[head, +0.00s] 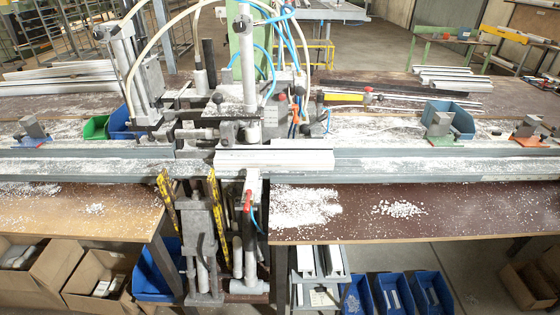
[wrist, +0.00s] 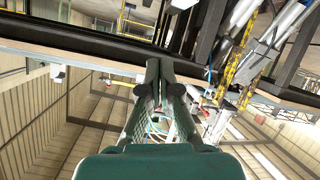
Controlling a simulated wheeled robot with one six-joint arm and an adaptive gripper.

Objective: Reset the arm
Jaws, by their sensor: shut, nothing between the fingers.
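My gripper (wrist: 160,70) shows in the wrist view, with a green body at the bottom and two textured fingers rising to the middle. The fingers are together and nothing shows between them. In the wrist view, the fingertips overlap a long dark bar (wrist: 90,40); I cannot tell the distance between them. My arm and gripper do not show in the head view. The clamp machine (head: 240,95) stands in the middle of the bench there, with a short white profile piece (head: 275,158) at its front.
A long grey rail (head: 430,165) runs across the brown bench (head: 480,205), which has white chips on it. Blue bins (head: 392,293) and cardboard boxes (head: 95,275) stand below. Profiles (head: 450,78) lie at the back right. Yellow rulers (wrist: 237,55) show at right in the wrist view.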

